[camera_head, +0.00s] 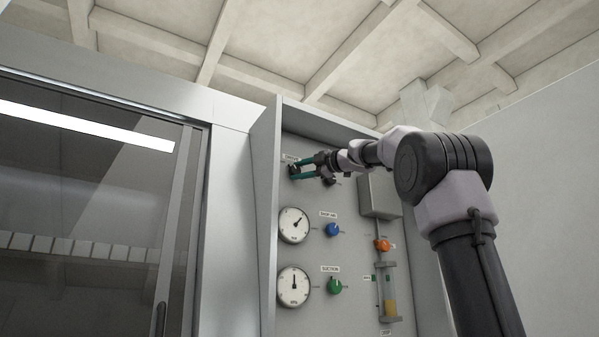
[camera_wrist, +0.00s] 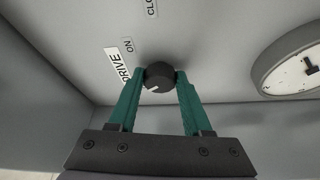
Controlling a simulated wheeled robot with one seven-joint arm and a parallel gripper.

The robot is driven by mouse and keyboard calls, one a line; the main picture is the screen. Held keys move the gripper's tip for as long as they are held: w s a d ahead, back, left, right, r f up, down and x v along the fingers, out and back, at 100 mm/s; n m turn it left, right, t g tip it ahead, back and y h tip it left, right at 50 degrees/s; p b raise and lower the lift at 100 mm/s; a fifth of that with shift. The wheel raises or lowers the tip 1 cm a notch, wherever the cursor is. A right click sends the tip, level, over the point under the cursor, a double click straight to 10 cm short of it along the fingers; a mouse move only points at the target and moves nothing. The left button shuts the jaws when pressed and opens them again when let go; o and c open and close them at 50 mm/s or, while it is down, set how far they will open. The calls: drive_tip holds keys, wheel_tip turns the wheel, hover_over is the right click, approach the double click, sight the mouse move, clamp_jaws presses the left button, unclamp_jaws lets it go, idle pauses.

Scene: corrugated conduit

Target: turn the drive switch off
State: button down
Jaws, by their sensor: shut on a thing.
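The drive switch (camera_wrist: 159,76) is a round black knob with a white pointer mark, on the grey panel beside a label reading DRIVE (camera_wrist: 119,64). The word ON is printed near it in the wrist view. The white mark shows at the knob's lower left there, not toward the word ON. My gripper (camera_wrist: 160,80) has teal fingers, one on each side of the knob, shut on it.
Below are two round gauges (camera_head: 294,225), a blue knob (camera_head: 333,230) and a green knob (camera_head: 335,286). A grey box (camera_head: 379,195), an orange knob (camera_head: 382,245) and a sight tube (camera_head: 390,290) are at the right. The panel's side wall (camera_head: 266,200) stands close left of my gripper.

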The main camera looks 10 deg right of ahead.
drive_tip(key=shift+n+g, duration=0.5)
drive_tip(key=shift+n, duration=0.6)
drive_tip(key=shift+h, duration=0.3)
drive_tip(key=shift+c, duration=1.7)
unclamp_jaws()
drive_tip(key=shift+s+r, duration=0.1)
drive_tip(key=v, duration=1)
drive_tip(key=shift+s+d, duration=0.25)
